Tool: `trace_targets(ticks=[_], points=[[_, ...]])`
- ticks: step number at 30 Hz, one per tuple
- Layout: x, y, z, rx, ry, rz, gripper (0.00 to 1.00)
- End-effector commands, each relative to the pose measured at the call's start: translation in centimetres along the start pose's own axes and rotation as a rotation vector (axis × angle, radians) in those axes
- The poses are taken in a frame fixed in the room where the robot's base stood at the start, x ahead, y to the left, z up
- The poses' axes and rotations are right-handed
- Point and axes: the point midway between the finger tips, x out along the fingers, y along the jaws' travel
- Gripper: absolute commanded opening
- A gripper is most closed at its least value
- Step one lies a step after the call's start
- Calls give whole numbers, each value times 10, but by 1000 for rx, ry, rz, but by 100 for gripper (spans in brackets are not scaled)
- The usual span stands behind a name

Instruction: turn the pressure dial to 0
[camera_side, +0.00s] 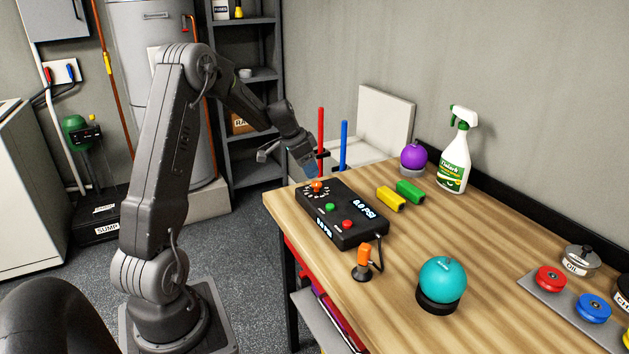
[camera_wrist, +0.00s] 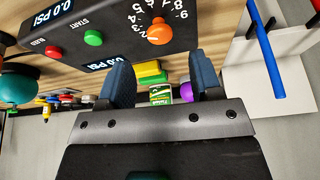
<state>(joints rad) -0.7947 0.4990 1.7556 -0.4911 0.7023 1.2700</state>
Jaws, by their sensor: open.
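The pressure dial is an orange knob (camera_side: 317,185) on the left end of a black control box (camera_side: 345,228) on the bench. In the wrist view the orange knob (camera_wrist: 160,32) sits on a ring of white numbers, with several legible; I cannot tell which number it points to. My gripper (camera_side: 310,170) is above and close to the dial, tilted down, apart from it. In the wrist view my gripper (camera_wrist: 163,72) has its two blue fingers spread with nothing held between them. The box displays read 0.0 PSI.
The box has a green button (camera_side: 329,207) and a red button (camera_side: 348,224). An orange-handled lever (camera_side: 364,255), a teal ball (camera_side: 442,279), yellow (camera_side: 390,198) and green blocks (camera_side: 410,192), a purple ball (camera_side: 413,157) and a spray bottle (camera_side: 456,155) stand around it.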

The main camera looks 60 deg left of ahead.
Motion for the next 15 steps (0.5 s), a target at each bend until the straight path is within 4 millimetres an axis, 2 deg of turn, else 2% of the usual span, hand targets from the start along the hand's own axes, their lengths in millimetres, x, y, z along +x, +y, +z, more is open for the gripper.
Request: trace_targets(ticks=[1, 6, 10, 15], points=[[12, 1, 0, -1, -2, 4, 59], [38, 1, 0, 0, -1, 3, 59], [50, 1, 0, 0, 0, 2, 59], [56, 0, 0, 1, 1, 0, 59]])
